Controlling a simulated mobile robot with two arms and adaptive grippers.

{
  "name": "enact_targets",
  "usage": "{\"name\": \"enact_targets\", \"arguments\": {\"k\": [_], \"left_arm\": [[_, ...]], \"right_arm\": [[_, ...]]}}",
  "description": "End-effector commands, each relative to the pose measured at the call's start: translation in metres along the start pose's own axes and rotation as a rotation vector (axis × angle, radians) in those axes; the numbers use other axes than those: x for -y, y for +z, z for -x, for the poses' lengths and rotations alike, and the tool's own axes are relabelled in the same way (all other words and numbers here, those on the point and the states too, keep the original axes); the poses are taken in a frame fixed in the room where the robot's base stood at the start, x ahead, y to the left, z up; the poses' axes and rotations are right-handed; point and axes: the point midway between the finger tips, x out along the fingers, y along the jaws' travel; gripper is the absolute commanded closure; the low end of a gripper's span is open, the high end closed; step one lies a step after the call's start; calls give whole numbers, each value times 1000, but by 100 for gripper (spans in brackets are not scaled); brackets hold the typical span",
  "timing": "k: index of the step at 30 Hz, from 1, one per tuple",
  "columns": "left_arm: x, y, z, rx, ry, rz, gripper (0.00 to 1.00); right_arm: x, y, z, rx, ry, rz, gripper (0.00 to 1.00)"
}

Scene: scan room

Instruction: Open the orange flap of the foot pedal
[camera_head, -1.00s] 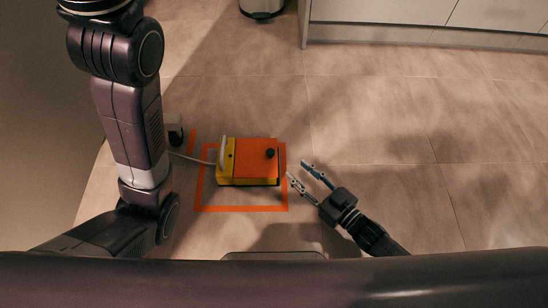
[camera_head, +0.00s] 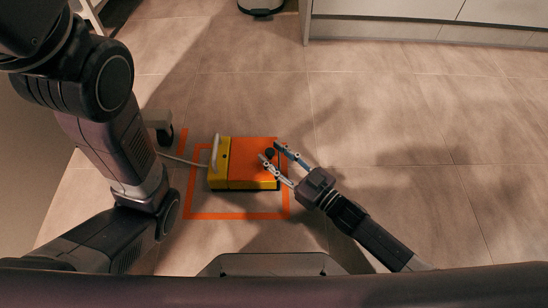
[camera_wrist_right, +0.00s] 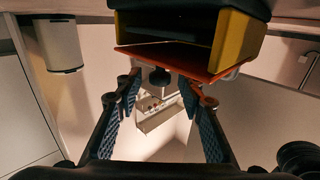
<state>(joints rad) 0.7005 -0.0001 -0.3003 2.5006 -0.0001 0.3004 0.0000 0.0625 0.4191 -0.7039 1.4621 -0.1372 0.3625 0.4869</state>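The foot pedal (camera_head: 218,178) is a yellow box on the floor with an orange flap (camera_head: 245,150) over its top. A black knob (camera_head: 270,153) stands on the flap near its right end. My right gripper (camera_head: 270,151) is open, its two fingertips on either side of the knob. In the right wrist view the knob (camera_wrist_right: 160,77) shows between the open fingers, with the flap's orange edge (camera_wrist_right: 185,63) and a dark hollow behind it. I cannot tell whether the fingers touch the knob. My left arm shows at the left, but its gripper is out of view.
An orange outline (camera_head: 240,216) is marked on the tiled floor around the pedal. A grey cable (camera_head: 180,160) runs left from the pedal. White cabinets (camera_head: 400,30) stand at the back right. The floor right of the pedal is clear.

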Motion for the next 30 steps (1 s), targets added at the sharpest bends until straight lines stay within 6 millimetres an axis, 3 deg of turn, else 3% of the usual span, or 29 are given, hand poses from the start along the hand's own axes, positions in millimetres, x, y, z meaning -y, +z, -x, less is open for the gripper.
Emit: {"name": "enact_targets", "arguments": {"k": [8,18,30], "left_arm": [[0,0,1,0,0,0,100],[0,0,1,0,1,0,100],[0,1,-3,0,1,0,100]], "right_arm": [[0,-1,-2,0,0,0,64],[0,0,-2,1,0,0,100],[0,-2,-2,8,0,7,100]]}}
